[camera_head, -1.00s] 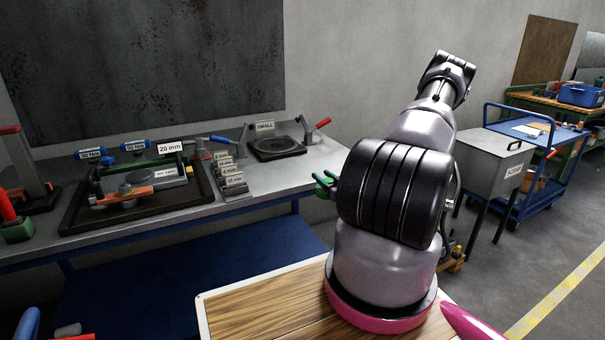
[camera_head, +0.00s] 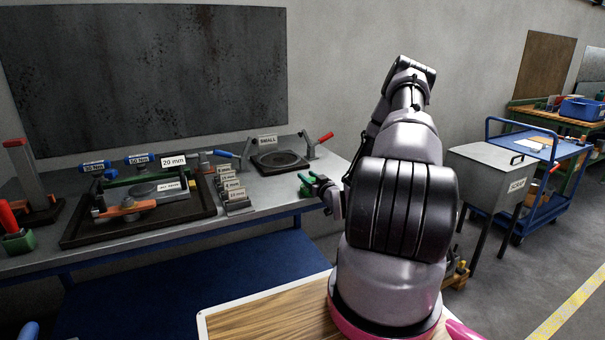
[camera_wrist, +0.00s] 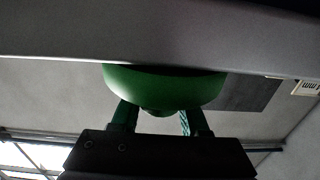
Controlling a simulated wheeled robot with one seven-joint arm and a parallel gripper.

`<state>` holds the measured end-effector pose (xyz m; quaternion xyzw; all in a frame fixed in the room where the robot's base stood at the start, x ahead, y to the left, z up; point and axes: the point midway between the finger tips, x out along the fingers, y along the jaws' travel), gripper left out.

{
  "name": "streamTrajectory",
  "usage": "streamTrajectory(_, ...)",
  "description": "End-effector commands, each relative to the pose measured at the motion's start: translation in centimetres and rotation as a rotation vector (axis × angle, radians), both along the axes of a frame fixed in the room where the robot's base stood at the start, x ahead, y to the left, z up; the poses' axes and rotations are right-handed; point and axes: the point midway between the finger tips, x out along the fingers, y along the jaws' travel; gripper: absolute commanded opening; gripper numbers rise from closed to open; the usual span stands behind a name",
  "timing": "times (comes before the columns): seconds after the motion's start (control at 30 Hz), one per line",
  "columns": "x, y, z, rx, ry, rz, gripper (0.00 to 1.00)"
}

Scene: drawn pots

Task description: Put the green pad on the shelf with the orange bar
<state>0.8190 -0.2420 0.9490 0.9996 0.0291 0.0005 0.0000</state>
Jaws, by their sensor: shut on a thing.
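The green pad (camera_wrist: 165,85) is a round, dome-like green piece in the wrist view. My gripper (camera_wrist: 160,118) is shut on it, with a finger at each side of its narrow lower part. In the head view my gripper (camera_head: 318,186) shows small beside my arm, at the bench's front edge; green shows at its tip, but pad and fingers are hard to tell apart there. An orange bar (camera_head: 127,208) lies in a dark-rimmed tray (camera_head: 75,238) on the bench at left. I cannot make out a separate shelf around it.
The grey bench (camera_head: 262,197) holds a row of labelled blocks (camera_head: 232,188) and a dark plate marked SMALL (camera_head: 280,160) with a red-handled clamp (camera_head: 318,140). A grey scrap bin (camera_head: 490,178) and a blue trolley (camera_head: 540,165) stand at right. A wooden top (camera_head: 265,318) is in front.

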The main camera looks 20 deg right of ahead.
Motion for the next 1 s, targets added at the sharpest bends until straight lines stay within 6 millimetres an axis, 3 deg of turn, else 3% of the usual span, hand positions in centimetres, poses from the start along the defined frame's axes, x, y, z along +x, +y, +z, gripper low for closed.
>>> streamTrajectory(0.43, 4.6, 0.3, 0.2, -0.002, 0.000, 0.000, 0.00)
streamTrajectory(0.8, 4.6, 0.2, -0.2, 0.000, 0.001, -0.001, 0.00)
streamTrajectory(0.83, 4.6, 0.2, -0.2, 0.000, 0.001, -0.001, 0.52)
streamTrajectory(0.9, 4.6, 0.2, -0.2, 0.000, 0.001, -0.001, 0.74)
streamTrajectory(1.0, 4.6, 0.2, -0.2, 0.000, 0.001, -0.001, 0.74)
